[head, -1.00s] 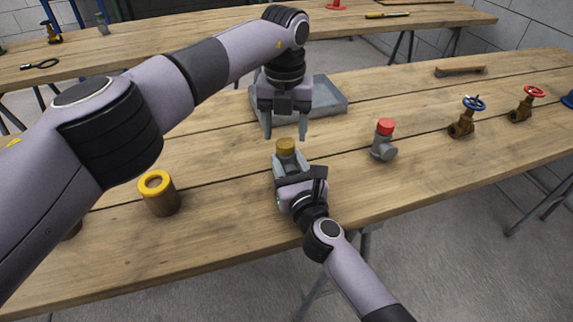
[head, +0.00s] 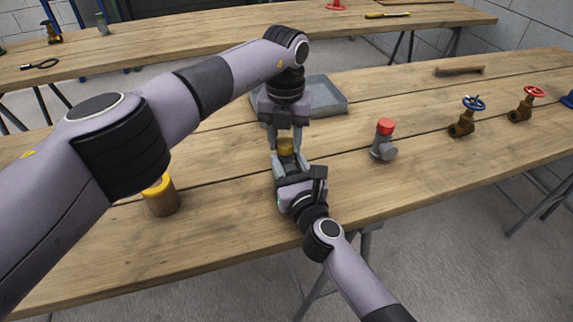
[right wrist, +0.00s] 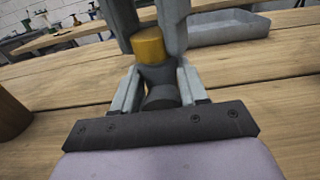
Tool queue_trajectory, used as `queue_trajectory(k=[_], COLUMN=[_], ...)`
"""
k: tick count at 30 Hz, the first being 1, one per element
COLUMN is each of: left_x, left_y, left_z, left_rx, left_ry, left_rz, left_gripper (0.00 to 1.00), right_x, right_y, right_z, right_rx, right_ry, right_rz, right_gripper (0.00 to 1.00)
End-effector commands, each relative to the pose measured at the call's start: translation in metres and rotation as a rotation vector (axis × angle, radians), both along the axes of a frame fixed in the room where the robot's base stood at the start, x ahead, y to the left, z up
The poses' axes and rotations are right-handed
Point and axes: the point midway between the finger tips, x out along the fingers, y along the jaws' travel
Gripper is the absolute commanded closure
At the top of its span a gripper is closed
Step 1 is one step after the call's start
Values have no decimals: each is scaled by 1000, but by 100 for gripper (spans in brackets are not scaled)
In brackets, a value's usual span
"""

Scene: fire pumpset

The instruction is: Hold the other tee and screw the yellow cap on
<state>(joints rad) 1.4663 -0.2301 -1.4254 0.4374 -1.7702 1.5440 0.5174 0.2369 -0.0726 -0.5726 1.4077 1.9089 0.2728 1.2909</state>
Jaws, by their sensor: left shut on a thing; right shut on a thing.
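The yellow cap (head: 285,146) sits on top of the grey tee, upright, at the middle of the near bench. It also shows in the right wrist view (right wrist: 149,45), with the dark grey tee (right wrist: 158,78) below it. My right gripper (head: 289,166) is shut on the tee from the near side. My left gripper (head: 285,140) points down from above and is shut on the yellow cap, one finger on either side. Most of the tee is hidden by the grippers in the head view. Whether the cap is fully threaded cannot be seen.
A grey tray (head: 325,95) lies just behind the grippers. A tee with a red cap (head: 384,140) stands to the right, with valves with a blue wheel (head: 472,103) and a red wheel (head: 532,91) farther right. A brown cylinder with a yellow top (head: 161,198) stands left, partly behind my left arm.

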Motion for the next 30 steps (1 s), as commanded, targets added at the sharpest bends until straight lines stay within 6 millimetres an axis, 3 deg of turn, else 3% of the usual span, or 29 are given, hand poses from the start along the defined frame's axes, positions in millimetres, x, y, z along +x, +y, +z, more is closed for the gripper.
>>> queue_trajectory(k=[1,12,18,19,21,30], left_x=[0,1,0,0,0,0], left_y=[0,0,0,0,0,0], left_z=[0,0,0,0,0,1], left_rx=[1,7,6,6,6,6], left_ry=[-1,-1,-1,-1,-1,-1], left_rz=[-50,-618,-677,-677,-676,-674], left_gripper=[96,96,96,53,30,30], right_x=[-1,-1,-1,-1,-1,-1], right_y=[-1,-1,-1,-1,-1,-1], right_z=[-7,-7,-7,-7,-7,-7], right_rx=[-5,-5,-5,-5,-5,-5], right_ry=[12,12,13,12,12,13], right_rz=[-2,-2,-2,-2,-2,-2], right_gripper=[100,100,100,100,100,100])
